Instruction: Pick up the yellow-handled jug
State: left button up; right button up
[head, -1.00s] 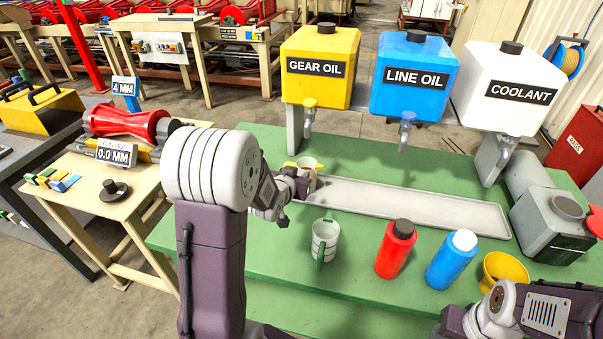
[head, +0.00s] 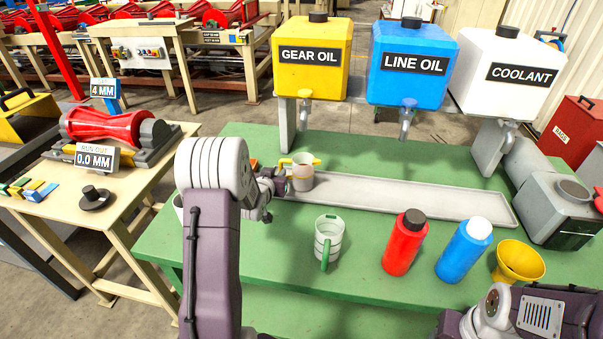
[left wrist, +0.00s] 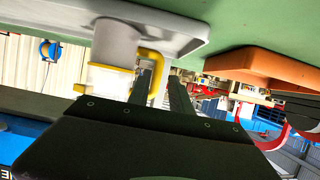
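The yellow-handled jug (head: 303,178) is a pale cup standing upright at the left end of the long grey tray (head: 420,197). In the left wrist view, tilted nearly upside down, the jug (left wrist: 108,65) is beside the dark fingers of my left gripper (left wrist: 160,88). The fingers are apart, with the handle near their tips; I cannot tell whether it lies between them. My right gripper is out of view; only its arm shows at lower right.
A green-handled jug (head: 328,238), red bottle (head: 404,243), blue bottle (head: 463,252) and yellow funnel (head: 518,262) stand in front of the tray on the green table (head: 300,277). Oil tanks with taps hang behind. An orange object (left wrist: 245,68) lies near the left gripper.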

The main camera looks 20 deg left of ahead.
pick_arm(q)
jog(key=x, duration=0.5)
jog(key=shift+d, duration=0.3)
jog(key=shift+s, duration=0.1)
grip_shut()
dwell(0.9)
